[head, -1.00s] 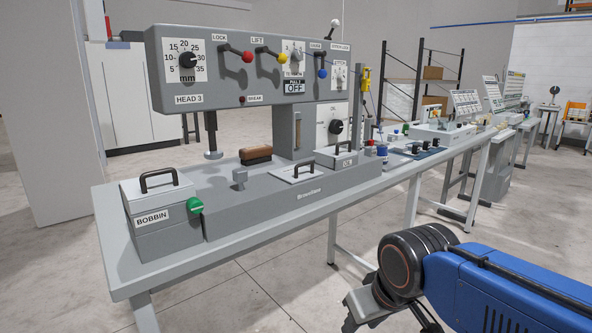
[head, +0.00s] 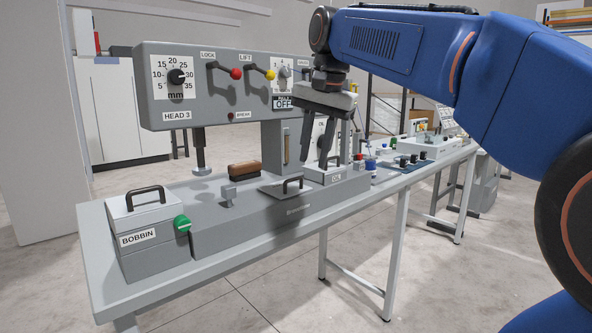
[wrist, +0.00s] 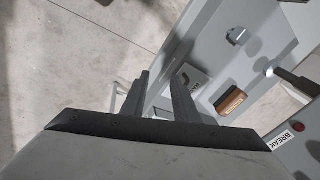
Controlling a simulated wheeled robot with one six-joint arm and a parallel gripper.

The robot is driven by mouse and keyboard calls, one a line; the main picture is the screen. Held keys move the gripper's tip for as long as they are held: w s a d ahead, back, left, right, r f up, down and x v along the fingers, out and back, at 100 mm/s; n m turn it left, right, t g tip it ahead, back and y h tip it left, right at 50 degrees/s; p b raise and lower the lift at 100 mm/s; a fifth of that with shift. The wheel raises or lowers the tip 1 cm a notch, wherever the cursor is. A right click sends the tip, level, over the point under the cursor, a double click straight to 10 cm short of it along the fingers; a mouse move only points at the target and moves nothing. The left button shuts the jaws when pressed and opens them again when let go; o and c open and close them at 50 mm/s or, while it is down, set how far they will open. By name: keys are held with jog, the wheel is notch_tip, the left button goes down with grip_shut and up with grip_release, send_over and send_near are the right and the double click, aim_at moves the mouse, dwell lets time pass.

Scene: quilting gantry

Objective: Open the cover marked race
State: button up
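No label reading "race" is legible in any view. A flat grey cover plate (head: 270,188) with a dark handle lies on the machine bed, right of the brown wooden-looking block (head: 244,170). It seems shut; part of a pale plate (wrist: 194,76) shows beside a finger in the wrist view. My gripper (head: 316,160) hangs above and slightly right of the plate, fingers pointing down. Its fingers (wrist: 158,82) are apart with nothing between them. A box with a handled lid marked BOBBIN (head: 138,238) stands at the bed's left end.
The grey machine head (head: 215,105), with knobs and red and yellow levers, overhangs the bed behind my gripper. A small handled box (head: 336,177) sits right of the plate. A green knob (head: 182,224) sticks out by the bobbin box. The floor in front is clear.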

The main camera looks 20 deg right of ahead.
jog(key=w+d+r+m+g, duration=0.1)
jog(key=w+d+r+m, duration=0.1)
jog(key=w+r+m, duration=0.55)
jog(key=n, duration=0.3)
send_over(296, 191)
notch_tip(296, 191, down, 15)
jog(key=shift+s+r, duration=0.1)
grip_shut()
dwell(1.4)
